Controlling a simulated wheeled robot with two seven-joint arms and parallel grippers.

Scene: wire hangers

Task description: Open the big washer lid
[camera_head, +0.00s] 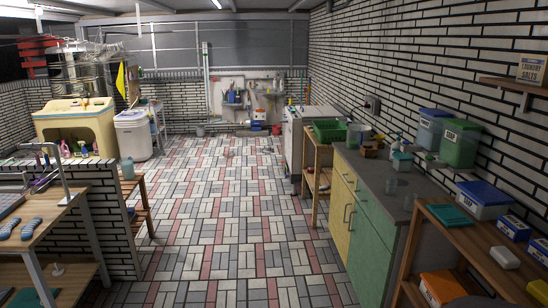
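A second white appliance (293,140) stands against the right wall beyond the shelf with the green crate. Its top is seen at a low angle, and I cannot tell whether it has a lid. I cannot tell for certain which one is the big washer. Neither of my grippers shows in the view, and both machines are far from me across the room.
A wide tiled floor (235,220) runs clear down the middle. At left are a wooden table (60,235), a low brick wall (105,220) and the cream sink unit (75,122). At right are a green and yellow cabinet (372,245) and a wooden shelf (470,240) with boxes.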

